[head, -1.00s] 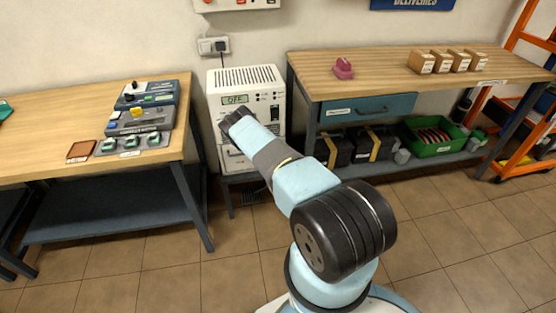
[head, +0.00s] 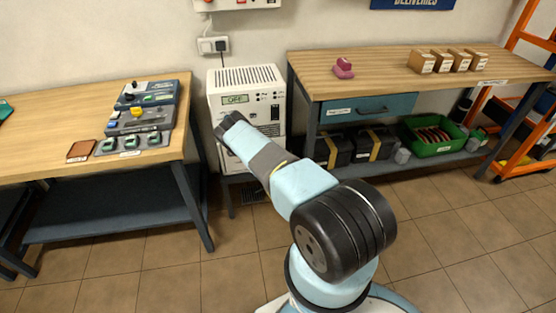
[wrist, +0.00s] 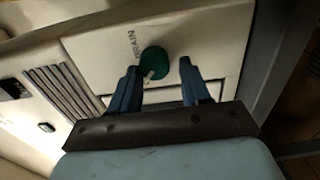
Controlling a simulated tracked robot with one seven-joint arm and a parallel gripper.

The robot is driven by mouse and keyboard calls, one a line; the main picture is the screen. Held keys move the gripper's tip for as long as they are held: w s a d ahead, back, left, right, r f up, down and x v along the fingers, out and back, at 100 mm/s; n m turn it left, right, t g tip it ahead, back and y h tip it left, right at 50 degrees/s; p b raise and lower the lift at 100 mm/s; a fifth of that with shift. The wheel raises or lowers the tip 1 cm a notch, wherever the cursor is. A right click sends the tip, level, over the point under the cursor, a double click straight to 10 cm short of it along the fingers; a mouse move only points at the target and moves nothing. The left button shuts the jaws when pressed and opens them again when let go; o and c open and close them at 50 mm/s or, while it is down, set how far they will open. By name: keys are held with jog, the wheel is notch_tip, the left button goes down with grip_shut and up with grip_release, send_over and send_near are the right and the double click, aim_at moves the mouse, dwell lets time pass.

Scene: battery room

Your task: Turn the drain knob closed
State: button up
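The drain knob (wrist: 153,62) is a round green knob with a pale pointer mark, on a white panel under the word DRAIN in the wrist view. My gripper (wrist: 158,66) is open, with its two blue fingers on either side of the knob. The left finger is close to the knob's edge, and a gap shows at the right finger. I cannot tell how deep the fingertips reach. In the head view, my gripper (head: 227,124) is at the front of the white cabinet (head: 247,78), whose display reads OFF. The knob is hidden there.
A wooden bench (head: 55,119) with control boxes stands left of the cabinet. Another bench (head: 390,66) stands right, with a drawer and a shelf of boxes. Floor ahead is clear.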

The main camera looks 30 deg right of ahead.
jog(key=shift+o, duration=1.1)
jog(key=shift+d+r, duration=0.1)
jog(key=shift+d, duration=0.05)
jog(key=shift+s, duration=0.1)
jog(key=v, duration=1.3)
jog(key=shift+s, duration=0.3)
